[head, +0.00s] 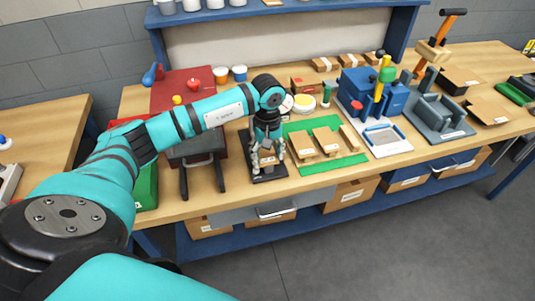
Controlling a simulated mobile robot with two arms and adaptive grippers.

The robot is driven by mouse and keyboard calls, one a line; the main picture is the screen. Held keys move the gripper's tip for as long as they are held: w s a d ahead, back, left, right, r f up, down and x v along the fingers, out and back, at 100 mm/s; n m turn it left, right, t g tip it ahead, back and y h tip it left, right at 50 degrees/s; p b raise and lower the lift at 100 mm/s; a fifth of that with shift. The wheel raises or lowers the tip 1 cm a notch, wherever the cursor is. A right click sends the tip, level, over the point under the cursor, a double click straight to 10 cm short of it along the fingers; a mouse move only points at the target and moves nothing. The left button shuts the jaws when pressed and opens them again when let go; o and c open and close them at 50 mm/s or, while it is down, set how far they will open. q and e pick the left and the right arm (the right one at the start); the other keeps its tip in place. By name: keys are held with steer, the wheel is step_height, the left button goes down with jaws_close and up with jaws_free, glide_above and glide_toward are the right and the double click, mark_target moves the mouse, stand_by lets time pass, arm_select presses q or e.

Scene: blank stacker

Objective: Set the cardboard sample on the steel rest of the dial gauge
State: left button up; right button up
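My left gripper (268,158) points down over a dark base plate (270,176) at the middle of the bench, left of the green mat. This seems to be where the dial gauge stands; the gripper and arm hide most of it, so its steel rest cannot be made out. A small tan patch shows between the fingers; I cannot tell whether it is a cardboard sample held there or lying behind. Tan cardboard pieces (327,141) lie on the green mat (318,164). My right gripper is not in view.
A dark press-like device (196,150) stands close to the left of the gripper. Blue machines (366,92) and a grey fixture (438,118) stand to the right. A red board (182,86) lies at the back left. A blue shelf (260,13) spans behind.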

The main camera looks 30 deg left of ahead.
mark_target(267, 159)
arm_select(q)
steer(key=o, duration=0.4)
steer(key=shift+c, duration=0.2)
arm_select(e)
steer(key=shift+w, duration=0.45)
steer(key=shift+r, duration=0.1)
arm_select(q)
steer(key=shift+r, duration=0.25)
steer(key=shift+w+r, duration=0.1)
steer(key=shift+r, duration=0.3)
step_height(267, 159, up, 11)
steer(key=b, duration=0.3)
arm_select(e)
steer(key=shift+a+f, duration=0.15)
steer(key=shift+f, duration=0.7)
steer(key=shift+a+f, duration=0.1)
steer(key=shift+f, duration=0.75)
